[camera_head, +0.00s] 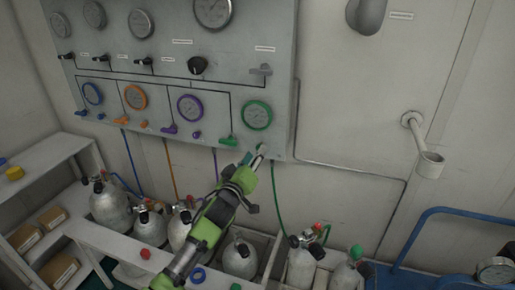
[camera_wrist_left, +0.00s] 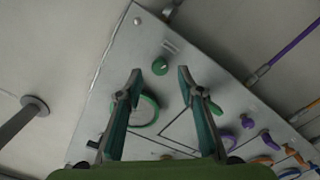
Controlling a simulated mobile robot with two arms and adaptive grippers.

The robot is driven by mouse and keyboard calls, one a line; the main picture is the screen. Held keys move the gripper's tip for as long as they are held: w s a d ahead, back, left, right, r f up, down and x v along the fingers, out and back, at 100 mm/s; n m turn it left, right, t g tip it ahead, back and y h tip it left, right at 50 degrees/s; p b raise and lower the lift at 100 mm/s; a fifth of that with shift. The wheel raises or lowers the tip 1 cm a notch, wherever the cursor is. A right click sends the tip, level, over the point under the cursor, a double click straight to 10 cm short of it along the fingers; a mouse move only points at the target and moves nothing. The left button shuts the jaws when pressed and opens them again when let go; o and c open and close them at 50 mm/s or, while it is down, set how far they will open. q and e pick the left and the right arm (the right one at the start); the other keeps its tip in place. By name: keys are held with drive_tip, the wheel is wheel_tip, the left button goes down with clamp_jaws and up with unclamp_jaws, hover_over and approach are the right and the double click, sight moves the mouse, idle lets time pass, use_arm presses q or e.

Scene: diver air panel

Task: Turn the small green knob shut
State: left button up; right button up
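The small green knob (camera_wrist_left: 160,66) shows in the left wrist view, near the edge of the grey panel. It lies between the two fingertips in that picture. My left gripper (camera_wrist_left: 160,72) is open, its two fingers apart, with no contact visible. In the head view my left gripper (camera_head: 254,163) is at the panel's lower right edge, below the green-ringed gauge (camera_head: 257,115). There the gripper mostly hides the small knob. A larger green lever handle (camera_head: 229,141) sits left of the gripper; it also shows in the left wrist view (camera_wrist_left: 207,106). My right gripper is not in view.
The panel (camera_head: 217,100) also carries purple, orange and blue gauges and handles. Grey cylinders (camera_head: 240,258) stand in a rack under it, and a green hose (camera_head: 277,205) hangs right of the gripper. A wall pipe (camera_head: 429,162) and blue rail (camera_head: 425,225) are at the right.

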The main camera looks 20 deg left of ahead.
use_arm(q)
drive_tip(key=shift+w+d, duration=0.1)
drive_tip(key=shift+w, duration=1.55)
drive_tip(key=shift+c, duration=0.4)
clamp_jaws()
